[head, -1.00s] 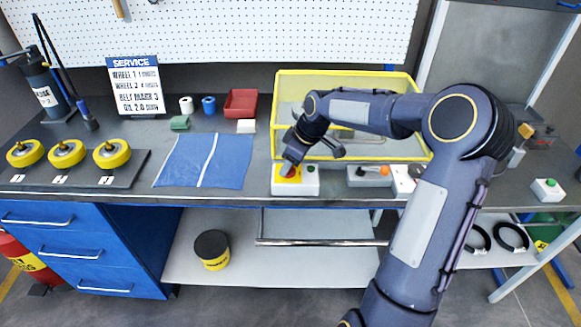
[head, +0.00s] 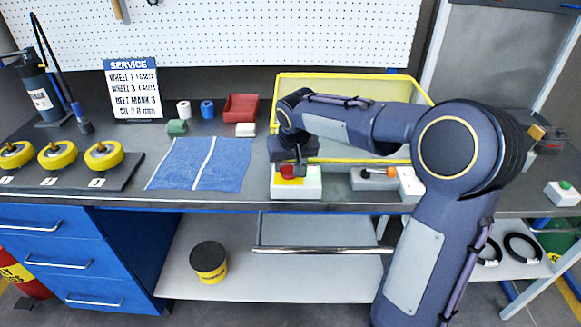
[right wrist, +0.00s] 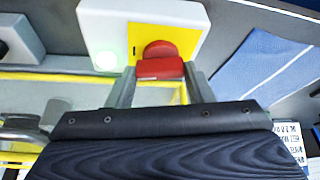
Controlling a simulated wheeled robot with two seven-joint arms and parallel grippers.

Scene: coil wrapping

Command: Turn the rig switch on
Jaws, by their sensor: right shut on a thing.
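The rig switch is a white box (head: 308,187) with a yellow plate and a red rotary knob (head: 287,171). It sits near the bench's front edge in the head view. In the right wrist view the red knob (right wrist: 160,66) is between the two fingers of my right gripper (right wrist: 160,88), which is shut on it. A green lamp (right wrist: 108,60) beside the yellow plate looks pale and glowing there. In the head view my right gripper (head: 290,168) comes down onto the knob and partly hides it. My left gripper is not in view.
A yellow-framed clear guard (head: 345,76) stands behind the switch. A grey box with an orange knob (head: 391,172) is to its right. A blue cloth (head: 200,163) lies to the left, with yellow wheels (head: 57,155) farther left.

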